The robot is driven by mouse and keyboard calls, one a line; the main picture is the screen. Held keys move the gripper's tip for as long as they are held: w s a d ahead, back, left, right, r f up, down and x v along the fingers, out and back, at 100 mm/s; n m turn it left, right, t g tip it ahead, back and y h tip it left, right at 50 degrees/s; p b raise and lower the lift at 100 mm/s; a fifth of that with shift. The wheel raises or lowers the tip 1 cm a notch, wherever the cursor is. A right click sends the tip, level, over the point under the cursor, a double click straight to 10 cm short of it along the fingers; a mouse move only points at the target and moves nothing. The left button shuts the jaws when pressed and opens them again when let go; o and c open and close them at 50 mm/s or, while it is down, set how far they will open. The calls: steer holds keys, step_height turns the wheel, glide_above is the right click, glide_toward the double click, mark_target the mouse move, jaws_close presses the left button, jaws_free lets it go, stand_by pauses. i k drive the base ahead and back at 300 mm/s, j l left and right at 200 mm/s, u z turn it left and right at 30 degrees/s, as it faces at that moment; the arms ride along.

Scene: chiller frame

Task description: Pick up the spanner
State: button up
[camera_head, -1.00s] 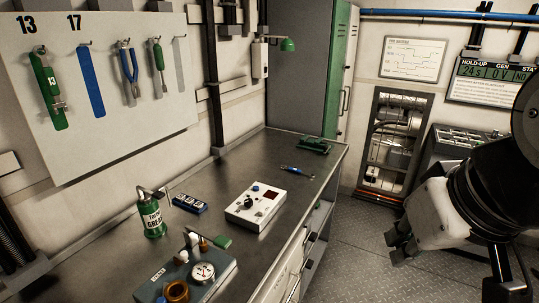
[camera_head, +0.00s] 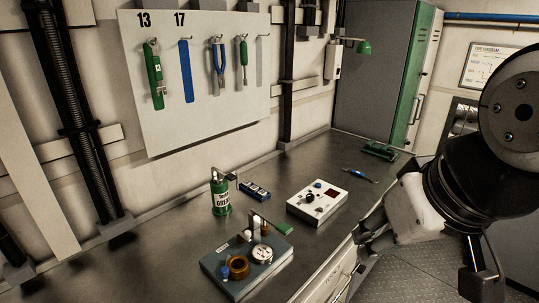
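A small blue tool with metal ends, which looks like a spanner (camera_head: 360,174), lies on the far part of the dark bench (camera_head: 300,160). A green spanner (camera_head: 154,77) hangs on the wall board under the number 13. Under 17 there is a flat blue tool shape (camera_head: 186,72); I cannot tell whether it is a tool or a painted outline. My gripper (camera_head: 365,237) is at the right, in front of the bench's front edge in the picture and apart from the blue tool. Its fingers are small and dark, and their opening is unclear.
A white control box (camera_head: 317,207), a green grease can (camera_head: 221,195), a blue block (camera_head: 254,190) and a grey gauge unit (camera_head: 222,268) stand on the bench. A green object (camera_head: 379,151) lies near the tall cabinet (camera_head: 385,75). Pliers (camera_head: 218,65) hang on the board.

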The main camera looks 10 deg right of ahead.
mark_target(356, 173)
steer(key=i+l+u, duration=0.15)
steer(key=l+u, duration=0.2)
steer(key=i+l+u, duration=0.15)
steer(key=l+u, duration=0.15)
steer(key=l, duration=0.2)
steer(key=l+u, duration=0.35)
steer(key=l, duration=0.15)
steer(key=l+u, duration=0.3)
steer(key=l, duration=3.3)
